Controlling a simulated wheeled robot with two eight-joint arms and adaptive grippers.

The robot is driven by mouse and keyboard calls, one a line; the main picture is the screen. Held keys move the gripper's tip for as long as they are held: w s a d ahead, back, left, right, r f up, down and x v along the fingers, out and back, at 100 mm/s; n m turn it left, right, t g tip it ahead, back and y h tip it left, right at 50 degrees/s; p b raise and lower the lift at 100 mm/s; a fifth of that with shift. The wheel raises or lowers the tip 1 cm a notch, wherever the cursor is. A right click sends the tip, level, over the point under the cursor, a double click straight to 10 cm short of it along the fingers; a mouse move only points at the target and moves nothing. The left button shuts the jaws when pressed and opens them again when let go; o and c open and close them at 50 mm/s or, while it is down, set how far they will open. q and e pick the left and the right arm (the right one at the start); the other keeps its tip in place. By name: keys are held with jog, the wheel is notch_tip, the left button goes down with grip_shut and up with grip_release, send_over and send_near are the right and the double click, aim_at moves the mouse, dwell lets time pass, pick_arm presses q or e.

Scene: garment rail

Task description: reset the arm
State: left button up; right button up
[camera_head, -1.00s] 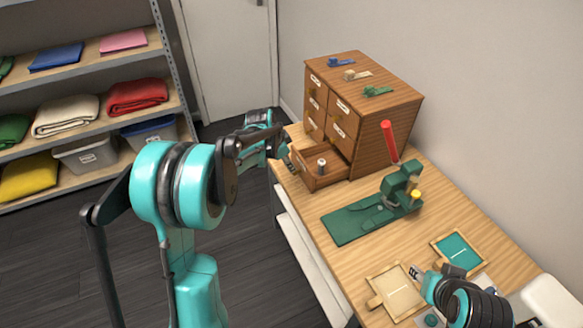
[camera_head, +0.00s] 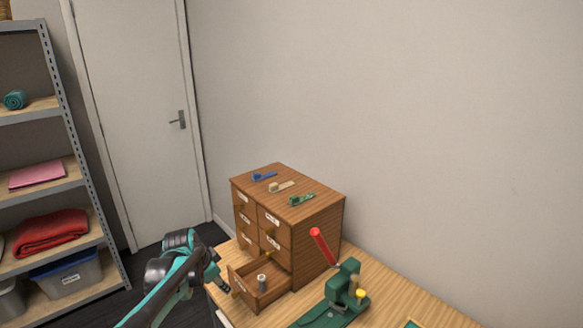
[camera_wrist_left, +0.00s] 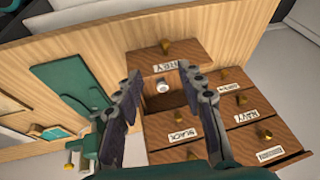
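My left gripper (camera_head: 214,272) is just left of the open drawer (camera_head: 245,290) of the wooden cabinet (camera_head: 318,240). In the left wrist view my left gripper (camera_wrist_left: 160,88) has its two fingers spread apart with nothing held between them. The open drawer front (camera_wrist_left: 180,56) shows beyond the fingertips, with a brass knob and a label. A small grey-white cylinder (camera_head: 262,282) stands in the drawer; it also shows between the fingers in the left wrist view (camera_wrist_left: 163,87). My right gripper is in neither view.
A green press (camera_head: 340,295) with a red handle (camera_head: 323,246) stands right of the cabinet on the wooden table (camera_head: 415,300). Blue, cream and green clips (camera_head: 302,199) lie on the cabinet top. A shelf with folded cloths (camera_head: 50,232) stands left, beside a closed door (camera_head: 140,110).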

pick_arm(q)
jog(key=s+d+r+n+t, duration=0.1)
jog(key=s+d+r+n, duration=0.15)
jog(key=s, duration=0.35)
jog(key=s+d+r+n, duration=0.1)
jog(key=s+d+r, duration=0.2)
jog(key=s, duration=0.4)
jog(key=s+d+f+n, duration=0.1)
jog(key=s+n, duration=0.1)
jog(key=s, duration=0.4)
jog(key=s+d+f+n+t+y, duration=0.1)
jog(key=s+n, duration=0.1)
jog(key=s, duration=0.5)
jog(key=shift+d+f+t, duration=0.3)
jog(key=shift+d+f, duration=0.05)
jog(key=shift+f, duration=0.05)
